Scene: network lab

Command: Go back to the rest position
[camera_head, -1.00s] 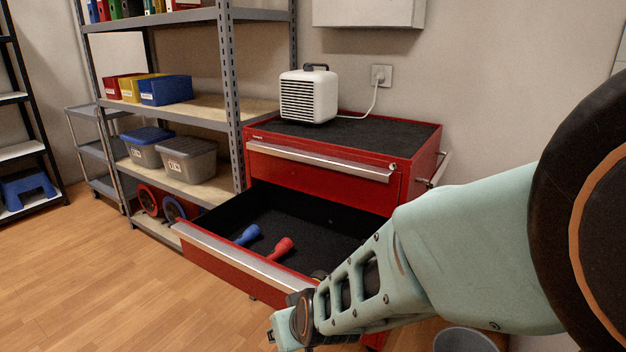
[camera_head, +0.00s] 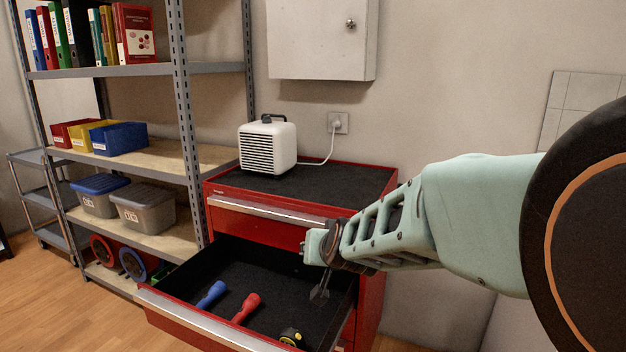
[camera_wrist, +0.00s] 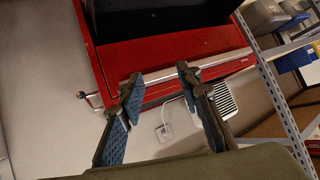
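My gripper (camera_wrist: 159,76) shows two separated fingers with blue pads in the wrist view, open with nothing between them. In the head view my gripper (camera_head: 320,292) is small, hanging from the wrist at the right part of the open drawer. The red tool cabinet (camera_head: 374,215) has its lower drawer (camera_head: 200,330) pulled out. A blue flashlight (camera_head: 211,294), a red flashlight (camera_head: 246,308) and a yellow-black tape measure (camera_head: 291,338) lie in it. I cannot tell the exact height of the fingers above the drawer floor.
A white heater (camera_head: 267,147) stands on the cabinet, its cord running to a wall outlet (camera_head: 338,123). A grey wall box (camera_head: 322,38) hangs above. A metal shelf (camera_head: 182,110) with bins and binders stands left. Bare floor (camera_head: 60,310) lies front left.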

